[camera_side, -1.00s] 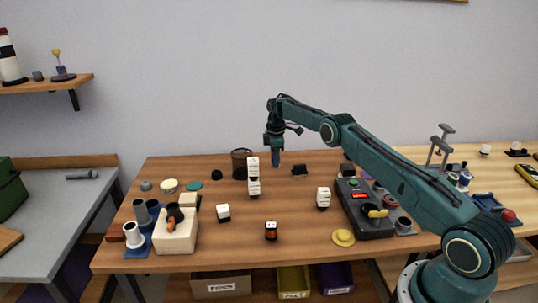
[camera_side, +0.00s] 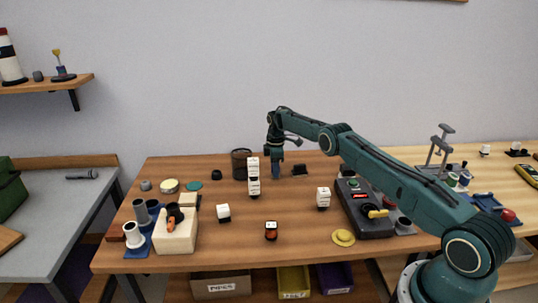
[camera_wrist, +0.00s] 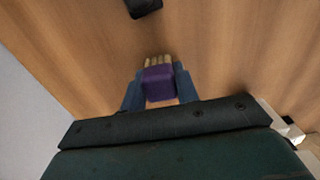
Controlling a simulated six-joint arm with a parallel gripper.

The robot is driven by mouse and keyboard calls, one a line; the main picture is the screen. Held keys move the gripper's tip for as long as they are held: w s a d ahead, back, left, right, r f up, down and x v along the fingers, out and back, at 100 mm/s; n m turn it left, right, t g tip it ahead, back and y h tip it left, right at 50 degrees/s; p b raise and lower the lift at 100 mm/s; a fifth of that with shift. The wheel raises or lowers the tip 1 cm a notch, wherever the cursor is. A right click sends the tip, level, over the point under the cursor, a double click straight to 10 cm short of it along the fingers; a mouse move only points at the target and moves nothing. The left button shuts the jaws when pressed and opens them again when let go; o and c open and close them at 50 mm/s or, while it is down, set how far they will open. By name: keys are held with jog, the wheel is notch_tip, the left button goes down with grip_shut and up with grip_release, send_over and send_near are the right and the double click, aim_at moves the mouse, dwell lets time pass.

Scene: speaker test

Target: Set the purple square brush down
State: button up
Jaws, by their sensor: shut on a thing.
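The purple square brush (camera_wrist: 159,86) sits between the two blue fingers of my gripper (camera_wrist: 158,88) in the wrist view. Its pale tan bristles point away from the wrist, toward the wooden table. In the side view my gripper (camera_side: 276,171) is low over the back middle of the table (camera_side: 185,232), pointing down. The brush is too small and hidden to make out there. I cannot tell whether the bristles touch the wood.
A dark mesh cup (camera_side: 240,163) and a stack of white blocks (camera_side: 253,178) stand left of my gripper. A small black object (camera_side: 300,171) lies close on its right. A grey control box (camera_side: 366,208) is farther right. The table's front middle has bare wood.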

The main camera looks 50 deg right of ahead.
jog(key=shift+f, duration=0.1)
jog(key=o, duration=1)
jog(key=shift+c, duration=0.2)
notch_tip(320, 180, up, 12)
dwell(0.5)
